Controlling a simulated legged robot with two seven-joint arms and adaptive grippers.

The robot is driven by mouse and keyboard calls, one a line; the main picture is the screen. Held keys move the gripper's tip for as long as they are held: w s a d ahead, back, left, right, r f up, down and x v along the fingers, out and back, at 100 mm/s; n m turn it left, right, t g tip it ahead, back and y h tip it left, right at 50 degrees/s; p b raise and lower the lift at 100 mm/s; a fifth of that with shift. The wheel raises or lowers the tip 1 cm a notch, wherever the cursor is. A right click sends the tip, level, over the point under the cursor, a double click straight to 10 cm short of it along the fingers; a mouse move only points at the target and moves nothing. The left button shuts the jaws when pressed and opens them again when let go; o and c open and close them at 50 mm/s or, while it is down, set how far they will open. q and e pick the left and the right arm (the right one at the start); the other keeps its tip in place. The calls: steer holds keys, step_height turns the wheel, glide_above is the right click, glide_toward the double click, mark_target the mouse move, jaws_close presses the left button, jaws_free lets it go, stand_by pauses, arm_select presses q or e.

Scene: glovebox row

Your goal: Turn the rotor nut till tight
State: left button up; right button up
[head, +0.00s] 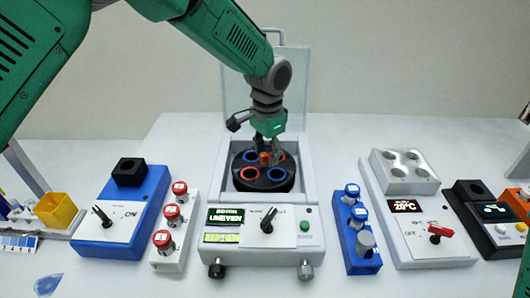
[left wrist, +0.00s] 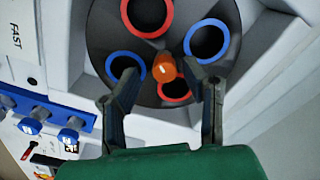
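The rotor nut is a small orange knob (left wrist: 163,69) at the centre of the dark round rotor (left wrist: 105,35). In the head view the nut (head: 264,157) shows between my left gripper's fingers. The rotor (head: 240,181) has red-rimmed and blue-rimmed holes and sits in the open white centrifuge (head: 312,205). My left gripper (head: 265,154) points down over the rotor. In the left wrist view its two fingers (left wrist: 160,72) stand apart on either side of the nut. A gap shows on the left; contact on the right is unclear. My right gripper is out of view.
The centrifuge lid (head: 294,80) stands raised behind. Its display (head: 225,218) reads "UNEVEN". Red-capped tubes (head: 166,240) and a blue device (head: 150,195) stand left. A blue rack (head: 360,262) and a white heater block (head: 425,205) stand right.

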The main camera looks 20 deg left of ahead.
arm_select(q)
steer(key=shift+w+d, duration=0.15)
steer(key=shift+d, duration=0.2)
steer(key=shift+a, duration=0.5)
steer(key=c, duration=0.8)
steer(key=shift+a+f, duration=0.1)
steer(key=shift+a, duration=0.4)
jaws_close()
steer(key=shift+d, duration=0.4)
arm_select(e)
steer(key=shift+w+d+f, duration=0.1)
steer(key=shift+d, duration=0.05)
arm_select(q)
steer(key=shift+a, duration=0.1)
